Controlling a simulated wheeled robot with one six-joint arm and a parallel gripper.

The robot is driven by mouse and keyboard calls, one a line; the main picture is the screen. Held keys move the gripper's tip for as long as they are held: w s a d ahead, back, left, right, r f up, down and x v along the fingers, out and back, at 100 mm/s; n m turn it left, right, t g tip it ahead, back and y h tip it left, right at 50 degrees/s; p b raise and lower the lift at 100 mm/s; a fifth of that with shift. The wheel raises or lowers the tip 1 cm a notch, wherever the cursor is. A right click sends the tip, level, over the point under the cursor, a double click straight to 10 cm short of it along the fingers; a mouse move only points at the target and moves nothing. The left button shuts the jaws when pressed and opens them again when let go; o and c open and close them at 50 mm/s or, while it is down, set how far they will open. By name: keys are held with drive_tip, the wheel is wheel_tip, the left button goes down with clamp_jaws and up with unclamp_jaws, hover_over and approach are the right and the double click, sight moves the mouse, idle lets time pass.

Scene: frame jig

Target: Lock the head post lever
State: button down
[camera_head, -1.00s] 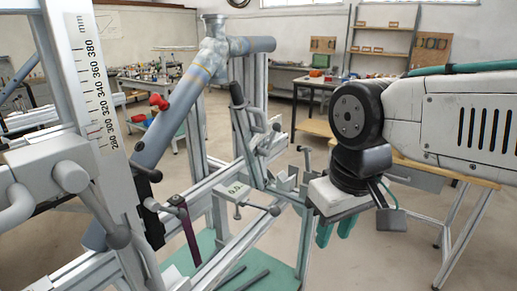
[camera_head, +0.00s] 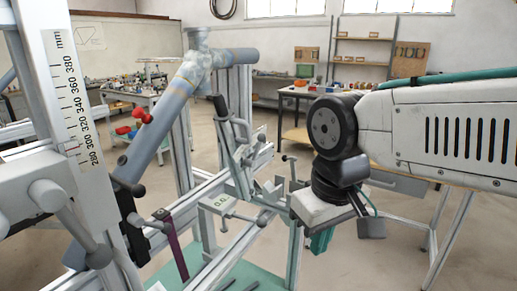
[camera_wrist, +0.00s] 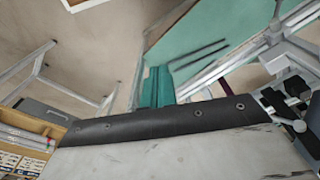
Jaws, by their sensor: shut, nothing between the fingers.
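The post with the mm scale (camera_head: 72,100) stands at the left of the head view. A grey clamp lever with a round knob (camera_head: 97,256) hangs on its near side. Another lever, with a dark grip (camera_head: 222,108), stands upright and slightly tilted on the middle of the jig. I cannot tell from the pictures whether the post lever is locked. My gripper (camera_head: 320,241) points down at the right of the jig, well apart from both levers. Its teal fingers are together and empty; they also show in the wrist view (camera_wrist: 154,88).
Jig rails (camera_head: 215,235) lie left of my gripper. Open floor (camera_head: 395,255) lies to the right.

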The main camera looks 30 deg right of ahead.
sight(259, 135)
drive_tip(key=w+r+n, duration=0.4)
drive_tip(key=w+r, duration=0.5)
drive_tip(key=w, duration=0.2)
drive_tip(key=w+d+r+n+t, duration=0.1)
drive_tip(key=w+r+n, duration=0.4)
drive_tip(key=w+r, duration=0.5)
drive_tip(key=shift+w+d+t+h, duration=0.25)
drive_tip(key=shift+w+t+h, duration=0.05)
drive_tip(key=shift+w, duration=0.95)
drive_tip(key=x, duration=0.4)
drive_tip(key=w+d+x, duration=0.1)
drive_tip(key=x, duration=0.3)
drive_tip(key=w+x, duration=0.1)
drive_tip(key=x, duration=0.2)
drive_tip(key=shift+w+d+f, duration=0.1)
drive_tip(key=shift+d, duration=0.05)
drive_tip(key=shift+w+d+f, duration=0.15)
drive_tip(key=shift+w+d, duration=0.05)
drive_tip(key=shift+w, duration=0.2)
drive_tip(key=shift+w+d, duration=0.1)
